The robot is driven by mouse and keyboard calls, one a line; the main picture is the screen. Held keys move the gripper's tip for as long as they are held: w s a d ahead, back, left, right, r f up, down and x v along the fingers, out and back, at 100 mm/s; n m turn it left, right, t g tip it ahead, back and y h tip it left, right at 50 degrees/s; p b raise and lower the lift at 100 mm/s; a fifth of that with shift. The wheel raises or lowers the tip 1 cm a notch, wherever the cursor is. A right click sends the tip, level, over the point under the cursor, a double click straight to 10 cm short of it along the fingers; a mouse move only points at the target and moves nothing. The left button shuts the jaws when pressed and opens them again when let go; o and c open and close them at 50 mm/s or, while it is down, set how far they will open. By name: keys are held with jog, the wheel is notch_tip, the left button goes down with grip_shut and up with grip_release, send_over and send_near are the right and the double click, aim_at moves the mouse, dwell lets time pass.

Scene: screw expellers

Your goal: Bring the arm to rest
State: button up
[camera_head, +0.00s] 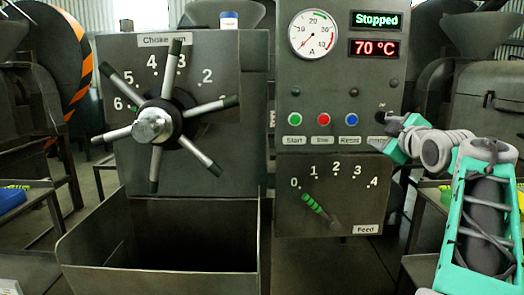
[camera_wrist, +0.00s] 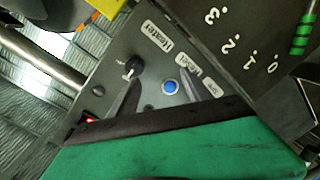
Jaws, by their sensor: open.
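My arm (camera_head: 487,205), teal and grey, reaches in from the right in the head view, bent at the elbow. My gripper (camera_head: 386,124) is at the right edge of the grey control panel, by the heater knob, and partly blends with it. In the wrist view my gripper (camera_wrist: 158,78) is open, with two dark fingers apart and nothing held. The black heater knob (camera_wrist: 133,67) lies just beyond the fingertips; I cannot tell whether they touch it. The blue button (camera_wrist: 170,87) also shows there.
The control panel (camera_head: 340,75) reads "Stopped" and 70 °C. The feed lever (camera_head: 314,204) has a green grip near 0. The spoked choke wheel (camera_head: 154,126) sticks out at left above an open metal bin (camera_head: 160,281). Other machines stand on both sides.

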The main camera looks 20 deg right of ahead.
jog(key=s+a+f+m+g+y+p, duration=0.1)
jog(key=a+f+m+g+y+p, duration=0.3)
jog(key=a, duration=0.9)
jog(key=s+a+f+m+g+p, duration=0.1)
jog(key=a+f+g+p, duration=0.3)
jog(key=a+f, duration=0.65)
jog(key=s+a+f+m+g+p, duration=0.1)
jog(key=s+a+f+p, duration=0.1)
jog(key=s, duration=0.4)
jog(key=s+a+f+g+p, duration=0.2)
jog(key=s+a+f, duration=0.3)
jog(key=s+a, duration=0.2)
jog(key=s+a+f+m+g+p, duration=0.1)
jog(key=s+a+f+g+p, duration=0.1)
jog(key=s, duration=0.4)
jog(key=shift+s+a+f+m+p, duration=0.15)
jog(key=shift+a+f+m+p, duration=0.25)
jog(key=shift+a+f, duration=0.65)
jog(key=shift+a+r, duration=0.15)
